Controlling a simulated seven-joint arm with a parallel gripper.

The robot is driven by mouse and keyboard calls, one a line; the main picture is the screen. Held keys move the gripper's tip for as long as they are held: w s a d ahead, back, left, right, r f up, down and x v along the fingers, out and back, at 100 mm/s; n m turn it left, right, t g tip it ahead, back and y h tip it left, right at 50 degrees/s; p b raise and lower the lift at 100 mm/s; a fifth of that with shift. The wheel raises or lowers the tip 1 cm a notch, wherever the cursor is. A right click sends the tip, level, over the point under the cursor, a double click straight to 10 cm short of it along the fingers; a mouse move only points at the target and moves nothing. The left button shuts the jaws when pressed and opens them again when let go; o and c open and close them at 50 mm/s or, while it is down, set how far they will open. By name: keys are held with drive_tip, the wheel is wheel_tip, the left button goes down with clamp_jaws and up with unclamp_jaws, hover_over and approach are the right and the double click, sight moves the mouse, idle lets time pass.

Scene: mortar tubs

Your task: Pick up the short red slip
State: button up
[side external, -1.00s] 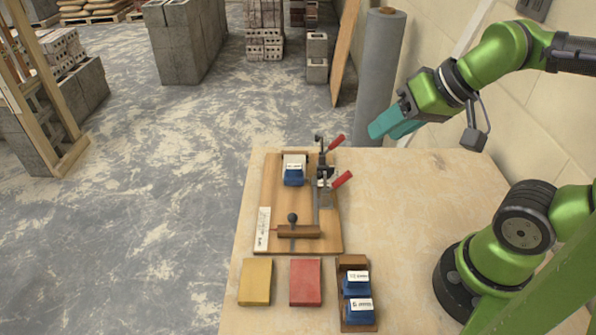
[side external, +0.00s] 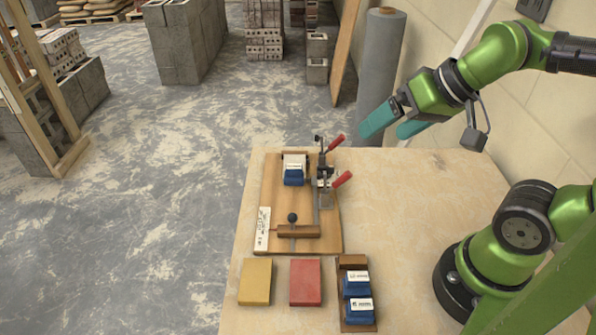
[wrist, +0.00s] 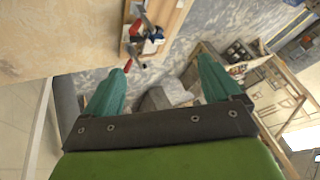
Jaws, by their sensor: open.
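A red slip (side external: 306,282) lies flat at the front of the wooden table, between a yellow slip (side external: 255,281) and a small wooden tray. It is about as long as the yellow one. My gripper (side external: 392,126) is open and empty, with teal fingers spread, high above the table's far right part and well away from the red slip. In the wrist view my gripper (wrist: 160,82) also shows two parted fingers with nothing between them. The red slip does not show in the wrist view.
A wooden jig board (side external: 272,205) with red-handled clamps (side external: 341,179) and a blue block (side external: 293,171) stands behind the slips. A wooden tray (side external: 353,263) holds two blue blocks (side external: 357,305) right of the red slip. The table's right part (side external: 400,215) is clear.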

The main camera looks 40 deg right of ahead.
drive_tip(key=shift+a, duration=0.1)
drive_tip(key=m+g+h, duration=0.2)
drive_tip(key=g, duration=0.5)
hover_over(305, 277)
wheel_tip(305, 277, down, 8)
drive_tip(key=f+m, duration=0.1)
drive_tip(key=f, duration=0.4)
drive_tip(key=f+m, duration=0.2)
drive_tip(key=f, duration=0.3)
drive_tip(key=shift+d+f, duration=0.2)
drive_tip(key=shift+a+f, duration=0.2)
drive_tip(key=shift+f, duration=2.75)
drive_tip(key=shift+c, duration=0.4)
